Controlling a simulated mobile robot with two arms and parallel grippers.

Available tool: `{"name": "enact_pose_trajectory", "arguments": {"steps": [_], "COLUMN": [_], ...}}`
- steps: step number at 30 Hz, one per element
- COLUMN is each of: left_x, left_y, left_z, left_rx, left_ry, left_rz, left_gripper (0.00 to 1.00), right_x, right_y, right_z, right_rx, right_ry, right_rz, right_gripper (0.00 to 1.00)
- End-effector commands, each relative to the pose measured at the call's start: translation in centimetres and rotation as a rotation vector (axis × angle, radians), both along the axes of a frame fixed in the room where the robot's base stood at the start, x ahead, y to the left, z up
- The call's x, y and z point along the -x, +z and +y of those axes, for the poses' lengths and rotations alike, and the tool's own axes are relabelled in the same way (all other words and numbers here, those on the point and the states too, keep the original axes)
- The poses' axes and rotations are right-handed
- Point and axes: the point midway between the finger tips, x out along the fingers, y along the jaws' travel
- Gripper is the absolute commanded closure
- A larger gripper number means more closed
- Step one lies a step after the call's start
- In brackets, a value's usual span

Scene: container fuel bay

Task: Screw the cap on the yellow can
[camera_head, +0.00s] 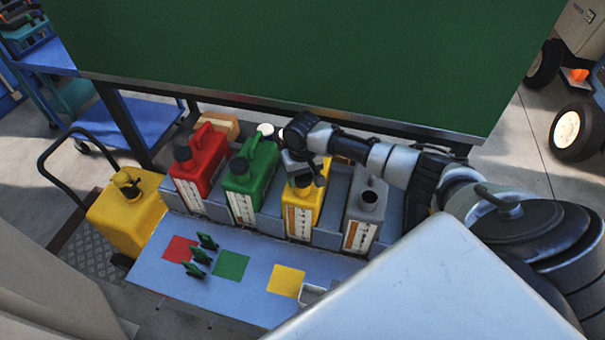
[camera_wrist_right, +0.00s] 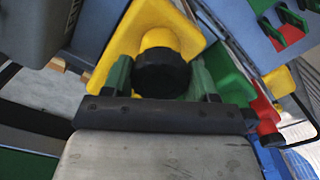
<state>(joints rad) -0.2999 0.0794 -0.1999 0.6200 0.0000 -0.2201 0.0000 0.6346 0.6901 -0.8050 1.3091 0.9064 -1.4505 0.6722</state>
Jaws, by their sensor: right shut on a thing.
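The yellow can (camera_head: 303,212) stands in the row of cans, between the green can and the grey can. My right gripper (camera_head: 305,178) is over its top, reaching in from the right. In the right wrist view, the black cap (camera_wrist_right: 161,73) sits at the yellow neck (camera_wrist_right: 160,40), between the green fingertips of my right gripper (camera_wrist_right: 160,82). The gripper is shut on the cap. The cap is largely hidden by the gripper in the head view, and its thread cannot be seen. My left gripper is not in view.
The red can (camera_head: 198,162) and green can (camera_head: 248,172) stand left of the yellow can; the grey can (camera_head: 366,210) is close on its right. Red, green (camera_head: 231,266) and yellow (camera_head: 286,281) squares mark the bench, with several small green pieces (camera_head: 200,256). A green panel (camera_head: 310,60) stands behind.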

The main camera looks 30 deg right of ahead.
Motion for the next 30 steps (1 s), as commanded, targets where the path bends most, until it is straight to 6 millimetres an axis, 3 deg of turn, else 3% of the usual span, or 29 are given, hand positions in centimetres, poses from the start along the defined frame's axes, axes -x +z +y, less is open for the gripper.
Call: {"name": "enact_pose_trajectory", "arguments": {"steps": [18,30], "left_x": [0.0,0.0], "left_y": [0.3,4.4], "left_z": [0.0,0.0], "left_rx": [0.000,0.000], "left_ry": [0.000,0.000], "left_rz": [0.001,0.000], "left_gripper": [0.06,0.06], "right_x": [0.0,0.0], "right_y": [-0.5,0.0], "right_z": [0.1,0.1], "right_rx": [-0.002,-0.001], "right_ry": [-0.004,-0.297], "right_rz": [-0.001,0.001], "right_gripper": [0.64,0.64]}}
